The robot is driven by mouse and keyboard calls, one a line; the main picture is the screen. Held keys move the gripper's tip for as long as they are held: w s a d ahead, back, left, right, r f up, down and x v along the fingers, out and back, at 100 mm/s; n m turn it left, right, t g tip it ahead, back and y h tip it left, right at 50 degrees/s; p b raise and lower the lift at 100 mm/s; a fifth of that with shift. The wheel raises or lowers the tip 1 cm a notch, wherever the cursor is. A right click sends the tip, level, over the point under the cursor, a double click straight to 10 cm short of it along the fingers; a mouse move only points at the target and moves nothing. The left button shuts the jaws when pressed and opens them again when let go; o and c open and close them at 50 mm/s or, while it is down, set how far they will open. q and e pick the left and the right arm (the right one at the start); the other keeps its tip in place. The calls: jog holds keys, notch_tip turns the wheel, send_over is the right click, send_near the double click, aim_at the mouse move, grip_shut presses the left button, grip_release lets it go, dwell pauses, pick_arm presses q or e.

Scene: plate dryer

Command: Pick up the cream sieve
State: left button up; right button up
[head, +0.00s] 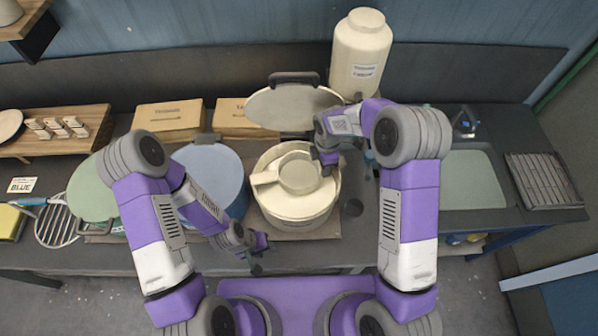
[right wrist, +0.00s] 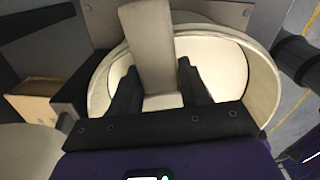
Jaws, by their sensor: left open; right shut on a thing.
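The cream sieve (head: 301,174) is a round cream piece with a flat bar pointing left, inside the wide cream pot (head: 296,218). My right gripper (head: 328,164) reaches in over the pot's right side. In the right wrist view a cream bar of the sieve (right wrist: 152,45) lies between the two dark fingers of my right gripper (right wrist: 158,88), which are shut on it. The pot's rim (right wrist: 264,85) curves around behind. My left gripper (head: 257,262) is open and empty, in front of the counter edge, left of the pot. The sieve's underside is hidden.
A blue pot (head: 212,168) stands left of the cream pot, with a green round lid (head: 92,187) further left. A raised round lid (head: 290,106) and a tall cream jar (head: 361,55) stand behind. A sink (head: 470,180) and grey rack (head: 543,180) are right.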

grip_shut()
jog(key=shift+r, duration=0.1)
